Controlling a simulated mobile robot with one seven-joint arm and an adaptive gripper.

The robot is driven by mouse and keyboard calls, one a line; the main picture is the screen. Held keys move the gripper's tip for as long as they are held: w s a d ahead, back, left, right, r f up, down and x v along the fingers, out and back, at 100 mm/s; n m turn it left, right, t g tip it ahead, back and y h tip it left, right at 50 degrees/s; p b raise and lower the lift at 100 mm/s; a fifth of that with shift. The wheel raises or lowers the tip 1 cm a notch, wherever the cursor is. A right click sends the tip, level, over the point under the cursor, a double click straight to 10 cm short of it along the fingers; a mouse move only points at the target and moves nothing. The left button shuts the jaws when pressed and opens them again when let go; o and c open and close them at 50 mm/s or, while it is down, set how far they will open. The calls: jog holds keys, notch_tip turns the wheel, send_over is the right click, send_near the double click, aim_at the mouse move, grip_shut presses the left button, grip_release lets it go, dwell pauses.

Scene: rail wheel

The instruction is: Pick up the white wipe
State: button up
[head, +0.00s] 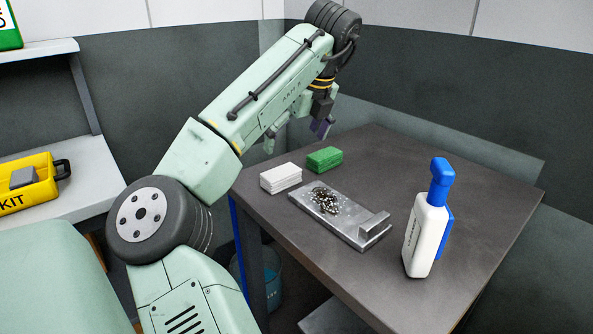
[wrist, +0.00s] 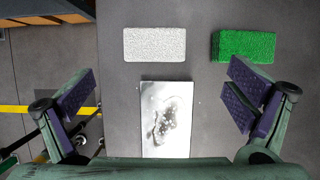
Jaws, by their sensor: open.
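The white wipe (head: 280,179) lies on the dark table as a flat white block, near the table's left edge. In the wrist view the wipe (wrist: 155,45) is whole and unobstructed, ahead of the fingertips and between their left and right lines. My gripper (head: 296,136) is above the table, apart from the wipe. In the wrist view my gripper (wrist: 163,82) shows two widely spread fingers with purple pads and nothing between them.
A green block (head: 324,159) lies just right of the wipe. A metal plate (head: 352,232) with dark grime and a raised end lies in front. A white bottle with a blue top (head: 427,232) stands at the right. The table's back right (head: 440,150) is clear.

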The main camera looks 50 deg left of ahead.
aim_at(281, 171)
jog(key=x, duration=0.3)
jog(key=p+x, duration=0.1)
jog(key=x, duration=0.2)
jog(key=s+x, duration=0.1)
jog(key=x, duration=0.2)
jog(key=shift+a+f+p, duration=0.25)
jog(key=shift+f+p, duration=0.1)
jog(key=shift+w+a+f, duration=0.1)
jog(key=shift+w+f, duration=0.05)
jog(key=shift+f, duration=0.25)
jog(key=c, duration=1.2)
